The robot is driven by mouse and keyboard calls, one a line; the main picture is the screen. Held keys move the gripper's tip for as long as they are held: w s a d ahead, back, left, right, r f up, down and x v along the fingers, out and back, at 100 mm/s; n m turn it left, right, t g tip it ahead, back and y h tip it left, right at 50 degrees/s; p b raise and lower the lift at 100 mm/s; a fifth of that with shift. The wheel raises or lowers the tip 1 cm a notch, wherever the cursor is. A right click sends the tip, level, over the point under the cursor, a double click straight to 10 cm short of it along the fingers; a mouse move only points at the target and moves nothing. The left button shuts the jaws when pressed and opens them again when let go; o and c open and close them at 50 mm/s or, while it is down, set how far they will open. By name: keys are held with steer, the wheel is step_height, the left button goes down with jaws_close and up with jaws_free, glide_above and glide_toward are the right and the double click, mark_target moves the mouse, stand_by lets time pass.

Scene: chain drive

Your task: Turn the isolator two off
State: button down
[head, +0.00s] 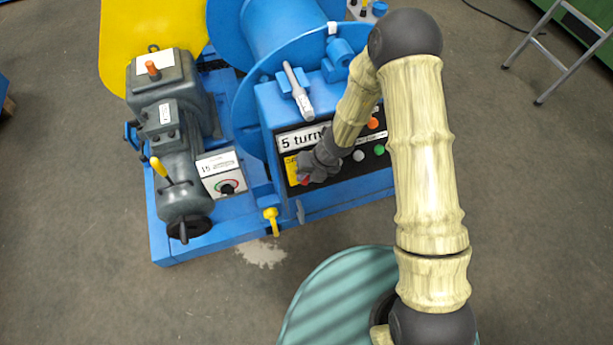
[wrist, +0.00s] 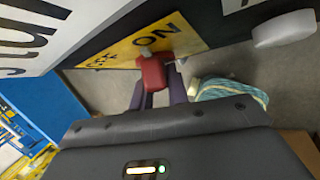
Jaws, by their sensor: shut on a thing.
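A red isolator handle (wrist: 153,73) sits on a yellow plate (wrist: 118,50) in the wrist view. The plate carries the word ON and other lettering that I cannot read fully. My gripper (wrist: 158,88) is shut on the red handle, with a dark finger on each side. In the head view my gripper (head: 308,173) is at the left end of the black panel, over the yellow plate (head: 291,169), and a bit of the red handle (head: 304,181) shows below it. I cannot see a number for this isolator.
The black panel also has orange, white and green buttons (head: 380,149) to the right of my gripper. A white box with a dark rotary knob (head: 228,187) stands to the left, beside a grey motor (head: 175,140). A yellow lever (head: 271,218) sticks out below the panel.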

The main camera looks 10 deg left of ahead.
steer(key=n+t+h+b, duration=0.1)
steer(key=n+h, duration=0.1)
steer(key=shift+h+b, duration=0.3)
steer(key=shift+h, duration=0.1)
steer(key=shift+n+t+h, duration=0.8)
steer(key=shift+h, duration=0.2)
steer(key=shift+n+t+h+b, duration=0.3)
steer(key=shift+n+t+h, duration=0.6)
steer(key=shift+h, duration=0.2)
steer(key=shift+d+n+t+h, duration=0.1)
steer(key=shift+n+t+h, duration=0.8)
steer(key=shift+t, duration=0.2)
steer(key=c, duration=1.4)
jaws_free()
steer(key=shift+o, duration=0.2)
steer(key=shift+r, duration=0.15)
